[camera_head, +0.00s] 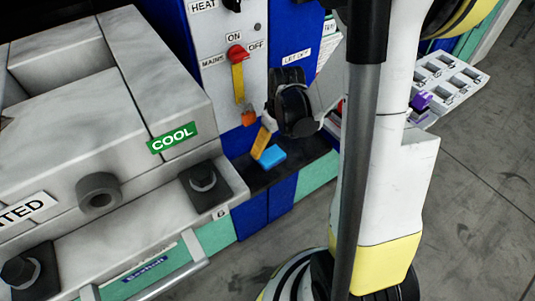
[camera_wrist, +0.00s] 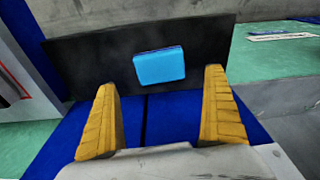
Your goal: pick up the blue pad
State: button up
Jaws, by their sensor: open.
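The blue pad (camera_head: 271,156) lies on a black shelf (camera_head: 306,151) at the front of the blue machine. In the wrist view the pad (camera_wrist: 159,66) is a light blue block lying flat on the black surface (camera_wrist: 92,66). My gripper (camera_head: 261,146) has yellow fingers and is just beside the pad in the head view. In the wrist view my gripper (camera_wrist: 160,80) is open, with one finger to each side below the pad. The pad shows beyond the fingertips, between their lines, and nothing is held.
A grey press with a green COOL label (camera_head: 172,137) stands at the left. A panel with a red and yellow switch (camera_head: 237,70) rises behind the shelf. A white tray (camera_head: 446,86) with a purple item is at the right. Grey floor (camera_head: 480,200) is clear there.

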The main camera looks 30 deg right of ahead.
aim_at(271, 155)
jog(key=f+b, duration=0.1)
jog(key=f, duration=0.1)
jog(key=w+f+b, duration=0.1)
jog(key=f, duration=0.2)
jog(key=f+b, duration=0.1)
jog(key=f, duration=0.1)
jog(key=shift+w+f+b, duration=0.15)
jog(key=shift+f+b, duration=0.2)
jog(key=shift+b, duration=0.05)
jog(key=shift+r, duration=0.1)
jog(key=c, duration=0.8)
